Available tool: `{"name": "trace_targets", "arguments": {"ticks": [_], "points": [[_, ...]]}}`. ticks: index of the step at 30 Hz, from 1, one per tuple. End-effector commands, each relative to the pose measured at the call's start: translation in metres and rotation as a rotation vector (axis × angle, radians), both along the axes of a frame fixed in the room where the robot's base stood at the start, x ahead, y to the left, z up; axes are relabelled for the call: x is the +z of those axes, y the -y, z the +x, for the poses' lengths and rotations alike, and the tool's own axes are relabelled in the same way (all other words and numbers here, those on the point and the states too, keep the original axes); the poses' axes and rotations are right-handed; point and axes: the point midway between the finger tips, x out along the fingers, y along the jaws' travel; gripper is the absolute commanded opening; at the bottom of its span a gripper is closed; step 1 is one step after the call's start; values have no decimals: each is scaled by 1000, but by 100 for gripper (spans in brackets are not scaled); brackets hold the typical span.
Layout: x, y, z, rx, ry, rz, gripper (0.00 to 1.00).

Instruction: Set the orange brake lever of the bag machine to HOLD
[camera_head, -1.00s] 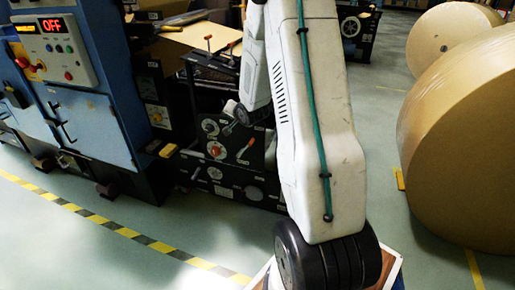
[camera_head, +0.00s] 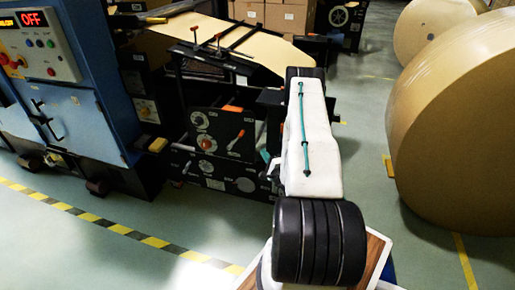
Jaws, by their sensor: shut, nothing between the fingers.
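The orange brake lever (camera_head: 236,140) is on the dark front panel of the bag machine (camera_head: 215,125), left of my arm. Its orange handle tilts up to the right from its pivot. The small labels around it are too small to read, so I cannot tell which one marks HOLD.
A blue control cabinet (camera_head: 75,110) with a red OFF display stands at left. Large kraft rolls (camera_head: 455,130) stand at right. Yellow-black floor tape (camera_head: 120,229) crosses open floor in front.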

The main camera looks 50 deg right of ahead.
Motion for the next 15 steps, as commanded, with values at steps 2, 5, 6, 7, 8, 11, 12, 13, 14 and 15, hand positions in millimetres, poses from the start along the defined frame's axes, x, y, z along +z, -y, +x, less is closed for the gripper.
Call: {"name": "trace_targets", "arguments": {"ticks": [2, 5, 6, 7, 8, 11, 12, 13, 14, 15], "points": [[3, 4, 14, 3, 1, -4, 0], [7, 13, 33, 3, 2, -5, 0], [8, 16, 42, 4, 0, -6, 0], [9, 19, 47, 3, 1, -5, 0], [10, 21, 53, 3, 2, -5, 0], [12, 29, 73, 3, -1, -6, 0], [13, 32, 80, 2, 1, -5, 0], [14, 34, 85, 3, 1, -5, 0], [15, 30, 90, 5, -2, -3, 0], [16, 27, 96, 4, -2, -2, 0]]}}
